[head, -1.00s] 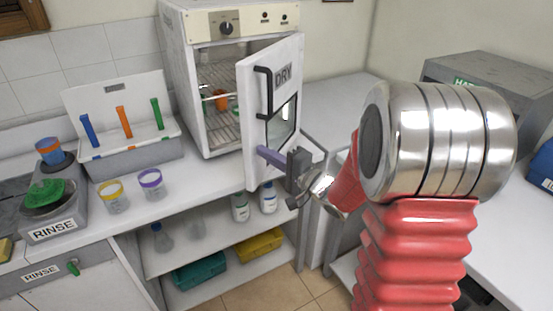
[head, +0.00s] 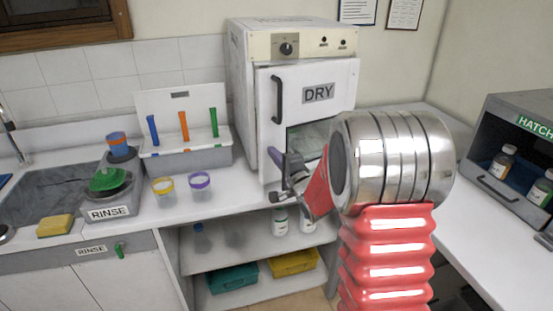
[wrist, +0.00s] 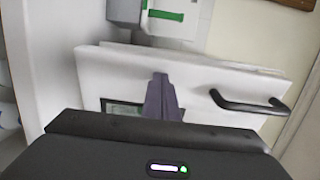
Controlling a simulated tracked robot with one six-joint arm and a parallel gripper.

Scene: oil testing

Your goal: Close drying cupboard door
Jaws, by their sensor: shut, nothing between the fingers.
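The drying cupboard (head: 243,95) is a white box with a cream control panel, standing on the bench in the head view. Its white door (head: 338,112), marked DRY with a black handle and a small window, lies across the front. It looks closed or almost closed; I cannot tell if a thin gap remains. My gripper (head: 272,154) is shut and empty, its purple fingers at the lower left of the door, below the handle (head: 277,100). In the wrist view the fingers (wrist: 160,90) point at the door (wrist: 200,80), with the handle to the right; contact is unclear.
Left on the bench are two lidded cups (head: 200,185), a rack with coloured tubes (head: 190,158), the RINSE unit (head: 110,205) and a sink (head: 45,190). A shelf below holds bottles and boxes. A grey hatch (head: 510,150) stands on the right bench.

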